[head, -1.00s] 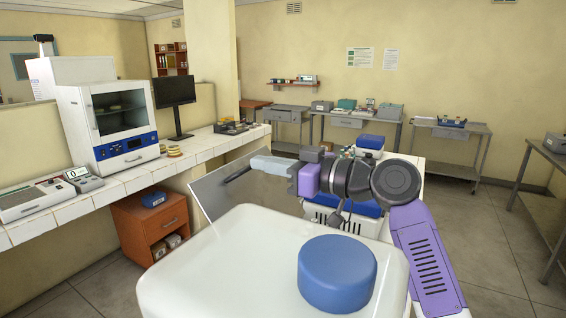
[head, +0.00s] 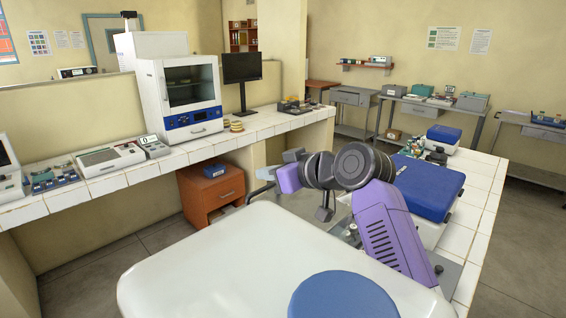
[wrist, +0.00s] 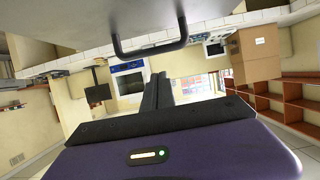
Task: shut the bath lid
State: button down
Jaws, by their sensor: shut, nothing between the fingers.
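A flat grey panel (wrist: 225,12) with a dark bar handle (wrist: 150,46) crosses the top of the wrist view, which is upside down; it looks like the bath lid. My gripper (wrist: 163,76) is shut and empty, its dark fingers together. The handle is apart from the fingers in that picture; the depth between them is hard to judge. In the head view my gripper (head: 292,155) is small, left of my purple arm.
A blue-topped device (head: 432,186) stands on the tiled bench (head: 478,205) right of my arm. A white incubator (head: 180,95), a monitor (head: 242,70) and a balance (head: 110,158) stand on the left counter. An orange drawer cabinet (head: 210,192) is below. Floor shows between.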

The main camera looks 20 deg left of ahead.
jog(key=shift+w+a+f+h, duration=0.1)
jog(key=shift+a+f+h, duration=0.2)
jog(key=shift+f, duration=0.15)
jog(key=shift+w+a+f+h, duration=0.15)
jog(key=shift+f+h, duration=0.15)
jog(key=shift+f, duration=0.15)
jog(key=shift+s, duration=0.1)
jog(key=shift+r, duration=0.1)
